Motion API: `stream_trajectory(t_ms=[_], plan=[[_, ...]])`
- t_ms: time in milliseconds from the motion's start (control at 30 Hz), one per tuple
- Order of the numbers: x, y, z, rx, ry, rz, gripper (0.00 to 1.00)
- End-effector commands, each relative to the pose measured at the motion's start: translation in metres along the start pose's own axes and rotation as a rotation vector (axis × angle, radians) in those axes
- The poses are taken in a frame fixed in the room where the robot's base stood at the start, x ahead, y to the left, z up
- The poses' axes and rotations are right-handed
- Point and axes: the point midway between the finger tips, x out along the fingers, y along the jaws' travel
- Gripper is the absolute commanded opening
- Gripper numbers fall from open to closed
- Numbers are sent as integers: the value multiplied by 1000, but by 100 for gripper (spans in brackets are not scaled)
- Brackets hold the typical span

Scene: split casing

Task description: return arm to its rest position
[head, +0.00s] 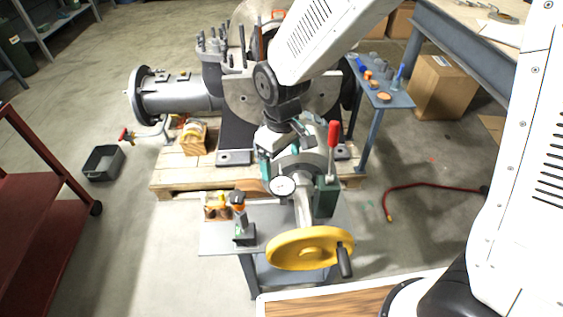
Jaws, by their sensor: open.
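My white arm reaches in from the upper right over the split grey casing (235,95). My gripper (280,148) hangs below its dark wrist, open, above a bench unit with a round dial (282,187), a red-handled lever (333,138) and a yellow handwheel (310,248). The gripper overlaps the top of this unit in the picture. I cannot tell whether they touch. The fingertips are partly lost against the metal parts behind, and I see nothing held between them.
The casing stands on a wooden pallet (172,178). A narrow blue-grey bench (395,98) with small parts is at right. A red hose (430,184) lies on the floor. A black bin (103,163) and red cart (35,190) are at left.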

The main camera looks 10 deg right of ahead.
Motion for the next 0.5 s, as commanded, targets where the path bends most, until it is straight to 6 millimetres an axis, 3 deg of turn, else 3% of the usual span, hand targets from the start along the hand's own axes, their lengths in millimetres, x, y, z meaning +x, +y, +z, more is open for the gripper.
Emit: stream_trajectory(t_ms=[367,500], plan=[[0,0,0,2,0,0,87],[2,-4,16,39,-65,-16,87]])
